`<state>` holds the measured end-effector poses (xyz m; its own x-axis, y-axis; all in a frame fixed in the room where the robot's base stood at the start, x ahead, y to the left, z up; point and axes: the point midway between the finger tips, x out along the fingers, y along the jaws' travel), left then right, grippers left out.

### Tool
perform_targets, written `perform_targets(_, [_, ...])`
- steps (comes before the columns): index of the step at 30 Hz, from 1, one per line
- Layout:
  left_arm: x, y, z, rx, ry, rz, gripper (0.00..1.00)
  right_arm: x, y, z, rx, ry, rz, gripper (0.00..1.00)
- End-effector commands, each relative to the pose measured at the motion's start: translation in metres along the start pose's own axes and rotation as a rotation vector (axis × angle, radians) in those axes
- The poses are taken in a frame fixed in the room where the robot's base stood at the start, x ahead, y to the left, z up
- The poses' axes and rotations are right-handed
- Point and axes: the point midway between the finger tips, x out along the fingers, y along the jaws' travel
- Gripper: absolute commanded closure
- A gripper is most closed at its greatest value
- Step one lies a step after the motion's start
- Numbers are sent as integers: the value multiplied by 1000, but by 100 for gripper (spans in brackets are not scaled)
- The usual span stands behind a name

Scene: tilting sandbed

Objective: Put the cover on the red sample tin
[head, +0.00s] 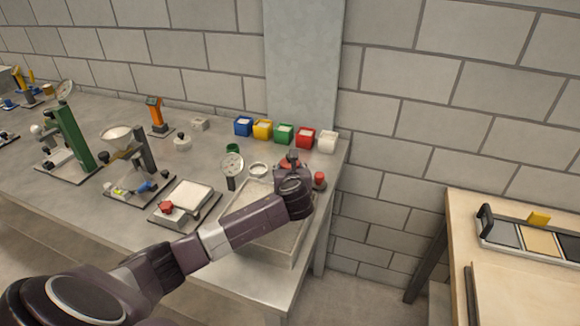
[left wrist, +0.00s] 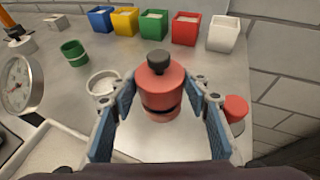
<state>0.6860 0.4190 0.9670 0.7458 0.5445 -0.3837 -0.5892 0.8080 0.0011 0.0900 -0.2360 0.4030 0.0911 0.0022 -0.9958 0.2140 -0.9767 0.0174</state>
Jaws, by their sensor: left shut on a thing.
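The red cover (left wrist: 160,82) with its black knob is between the fingertips of my left gripper (left wrist: 160,88), which is shut on it. Directly below it the red sample tin (left wrist: 160,116) shows as a lower red part, with a dark band between the two. The cover looks upright and roughly lined up over the tin; I cannot tell whether it touches or rests on it. In the head view my left gripper (head: 291,172) is over the right end of the bench and mostly hides cover and tin. My right gripper is not in view.
A red-topped object (left wrist: 235,107) stands close right of the gripper. A white ring-shaped dish (left wrist: 103,84), a green cup (left wrist: 74,53) and a dial gauge (left wrist: 21,86) are to the left. Coloured bins (head: 284,134) line the back. A shallow tray (head: 268,246) lies in front.

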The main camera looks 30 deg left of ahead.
Motion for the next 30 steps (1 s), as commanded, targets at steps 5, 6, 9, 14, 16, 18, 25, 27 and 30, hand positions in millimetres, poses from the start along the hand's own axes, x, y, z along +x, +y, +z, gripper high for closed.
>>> perform_targets(5, [1,0,-3,0,0,0,77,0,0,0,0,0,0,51])
perform_targets(6, [1,0,-3,0,0,-1,77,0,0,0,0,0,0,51])
perform_targets(9, [2,0,-5,0,0,-1,77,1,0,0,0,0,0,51])
perform_targets(14, [3,0,-7,1,0,-1,77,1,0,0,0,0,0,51])
perform_targets(16, [3,0,-8,1,0,-1,77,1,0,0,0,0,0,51])
perform_targets(18, [3,0,-9,1,0,-1,77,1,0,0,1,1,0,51])
perform_targets(25, [5,0,-12,1,1,0,77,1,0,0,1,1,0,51])
perform_targets(27, [5,0,-12,0,1,0,53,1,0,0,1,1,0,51])
perform_targets(30, [5,0,-12,0,1,0,42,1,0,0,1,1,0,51])
